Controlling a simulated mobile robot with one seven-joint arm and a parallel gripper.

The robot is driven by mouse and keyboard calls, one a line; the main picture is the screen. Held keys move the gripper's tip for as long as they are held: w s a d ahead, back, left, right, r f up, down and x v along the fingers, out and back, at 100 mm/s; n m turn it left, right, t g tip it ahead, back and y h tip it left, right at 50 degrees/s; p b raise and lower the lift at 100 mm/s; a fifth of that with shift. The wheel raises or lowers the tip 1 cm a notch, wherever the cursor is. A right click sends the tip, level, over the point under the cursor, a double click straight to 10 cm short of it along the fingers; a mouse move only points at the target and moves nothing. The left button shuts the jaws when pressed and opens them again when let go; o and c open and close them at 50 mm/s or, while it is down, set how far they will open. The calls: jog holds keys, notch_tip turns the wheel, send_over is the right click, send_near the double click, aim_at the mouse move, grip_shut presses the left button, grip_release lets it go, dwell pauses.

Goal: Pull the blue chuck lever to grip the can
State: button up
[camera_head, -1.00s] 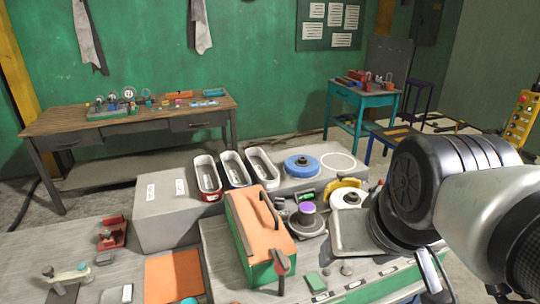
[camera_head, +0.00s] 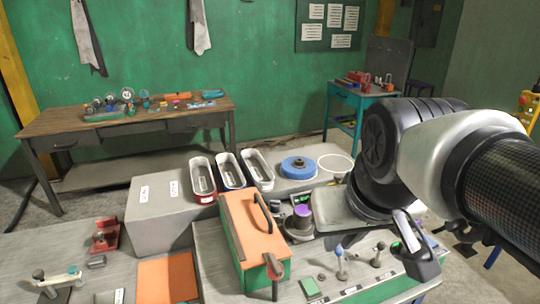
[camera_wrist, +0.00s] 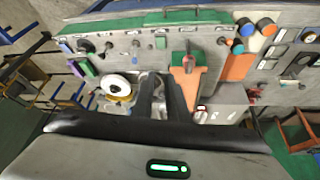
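A small blue-topped lever (camera_head: 339,250) stands upright on a short stem near the front of the grey bench in the head view; it appears to be the chuck lever. A purple-topped cylinder (camera_head: 302,211) sits on a round grey base behind it; I cannot tell whether this is the can. My gripper (camera_head: 413,235) hangs to the right of the lever, apart from it, partly hidden by my wrist. In the wrist view my two dark fingers (camera_wrist: 164,97) are apart with nothing between them.
A green box with orange top (camera_head: 256,230) and a red-ended lever stands left of the blue lever. Another knobbed lever (camera_head: 379,252) stands between it and my gripper. Three oval tins (camera_head: 230,170) and a blue disc (camera_head: 299,167) sit behind. A white spool (camera_wrist: 117,86) shows in the wrist view.

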jog(key=w+f+b, duration=0.1)
jog(key=w, duration=0.3)
jog(key=w+d+f+n+g+b, duration=0.1)
jog(key=w+b, duration=0.1)
jog(key=w, duration=0.2)
jog(key=w+d+f+n+g+b, duration=0.1)
jog(key=w+b, duration=0.1)
jog(key=w, duration=0.2)
jog(key=shift+w+d+f, duration=0.1)
jog(key=shift+d+f, duration=0.05)
jog(key=shift+f, duration=0.25)
grip_shut()
jog(key=n+g+b, duration=0.3)
jog(key=b, duration=0.2)
send_over(340, 261)
jog(key=w+a, duration=0.2)
jog(key=w, duration=0.5)
notch_tip(340, 261, down, 11)
jog(key=shift+w+a+y, duration=0.15)
jog(key=shift+w+y, duration=0.05)
jog(key=shift+y, duration=0.2)
